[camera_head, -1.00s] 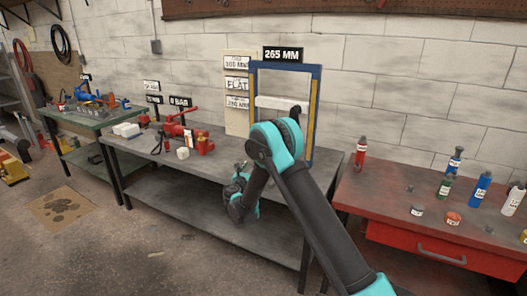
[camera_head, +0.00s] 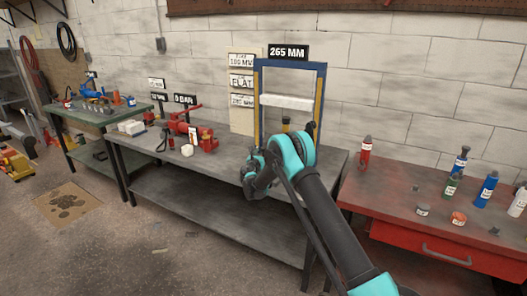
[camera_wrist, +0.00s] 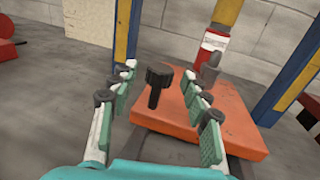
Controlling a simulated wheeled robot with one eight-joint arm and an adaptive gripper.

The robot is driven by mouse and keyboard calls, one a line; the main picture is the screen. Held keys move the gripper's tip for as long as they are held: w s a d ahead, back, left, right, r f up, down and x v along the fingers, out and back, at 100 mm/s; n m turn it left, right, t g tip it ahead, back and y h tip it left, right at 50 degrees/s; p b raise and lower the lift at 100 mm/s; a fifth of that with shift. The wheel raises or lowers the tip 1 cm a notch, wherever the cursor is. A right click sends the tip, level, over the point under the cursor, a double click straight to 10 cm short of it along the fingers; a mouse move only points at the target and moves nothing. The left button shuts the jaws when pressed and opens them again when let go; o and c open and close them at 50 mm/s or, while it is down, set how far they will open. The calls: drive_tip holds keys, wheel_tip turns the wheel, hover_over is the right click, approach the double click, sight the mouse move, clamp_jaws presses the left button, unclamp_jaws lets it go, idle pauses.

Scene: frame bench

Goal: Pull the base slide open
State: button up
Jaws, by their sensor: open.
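A blue press frame (camera_head: 320,68) with yellow strips stands on the grey bench under a "265 MM" sign. In the wrist view an orange plate (camera_wrist: 225,125), apparently the base slide, lies between the frame's blue posts (camera_wrist: 127,30). A black T-shaped handle (camera_wrist: 157,85) stands at the plate's near left edge. My gripper (camera_wrist: 162,72) is open, one finger on each side of the handle in that view. I cannot tell if either finger touches it. My gripper also shows in the head view (camera_head: 257,168), in front of the frame. My arm hides the plate there.
A white bar (camera_head: 287,102) spans the frame. Red tools (camera_head: 190,132) lie left on the grey bench (camera_head: 170,170). A red bench (camera_head: 400,205) with bottles stands at right.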

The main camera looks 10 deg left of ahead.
drive_tip(key=shift+w+d, duration=0.15)
drive_tip(key=shift+w, duration=1)
drive_tip(key=shift+c, duration=0.6)
clamp_jaws()
